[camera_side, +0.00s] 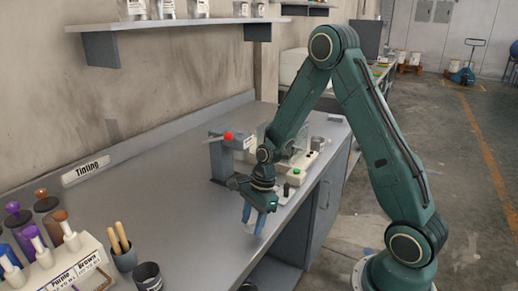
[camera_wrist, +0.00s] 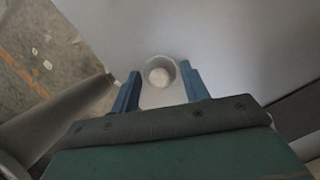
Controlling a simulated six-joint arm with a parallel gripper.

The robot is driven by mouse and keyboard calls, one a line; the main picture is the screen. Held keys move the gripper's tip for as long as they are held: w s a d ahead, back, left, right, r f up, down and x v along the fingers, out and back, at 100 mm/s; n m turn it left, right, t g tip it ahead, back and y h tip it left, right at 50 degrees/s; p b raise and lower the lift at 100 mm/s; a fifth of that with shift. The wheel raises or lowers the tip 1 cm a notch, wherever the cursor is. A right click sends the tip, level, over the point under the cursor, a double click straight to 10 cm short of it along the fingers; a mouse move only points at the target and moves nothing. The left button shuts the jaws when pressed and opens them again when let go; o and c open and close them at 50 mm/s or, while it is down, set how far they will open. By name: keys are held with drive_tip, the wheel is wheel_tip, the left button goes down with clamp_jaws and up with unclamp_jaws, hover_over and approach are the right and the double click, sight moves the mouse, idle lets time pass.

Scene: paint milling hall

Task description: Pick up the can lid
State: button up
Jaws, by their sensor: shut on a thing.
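My gripper (camera_side: 255,222) points down over the grey bench near its front edge. In the wrist view its two blue fingers (camera_wrist: 160,70) stand apart, with a pale round thing with a grey rim (camera_wrist: 160,72) showing between their tips. I take this to be the can lid, held between the fingers; its shape is not clear. In the side view the fingers largely hide it, and I cannot tell whether it touches the bench.
The grey bench (camera_side: 190,215) is clear left of my gripper. A grey stand with a red knob (camera_side: 228,136) and a box with a green button (camera_side: 295,171) stand behind. A rack of coloured-handled tools (camera_side: 75,255), a cup (camera_side: 122,257) and a dark can (camera_side: 148,277) are front left.

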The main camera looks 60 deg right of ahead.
sight(253, 221)
drive_tip(key=shift+r, duration=0.1)
wheel_tip(253, 221, up, 20)
drive_tip(key=shift+f, duration=0.1)
drive_tip(key=shift+c, duration=0.2)
idle(0.6)
idle(0.5)
drive_tip(key=w+d+f+m, duration=0.2)
drive_tip(key=d+m, duration=0.1)
drive_tip(key=d, duration=0.6)
drive_tip(key=w+d+f+m+t+h, duration=0.1)
drive_tip(key=w+d+f+m, duration=0.2)
drive_tip(key=d, duration=0.6)
drive_tip(key=shift+w+f, duration=0.2)
drive_tip(key=shift+f, duration=0.1)
drive_tip(key=shift+f, duration=0.2)
drive_tip(key=shift+f, duration=3)
drive_tip(key=shift+f, duration=0.4)
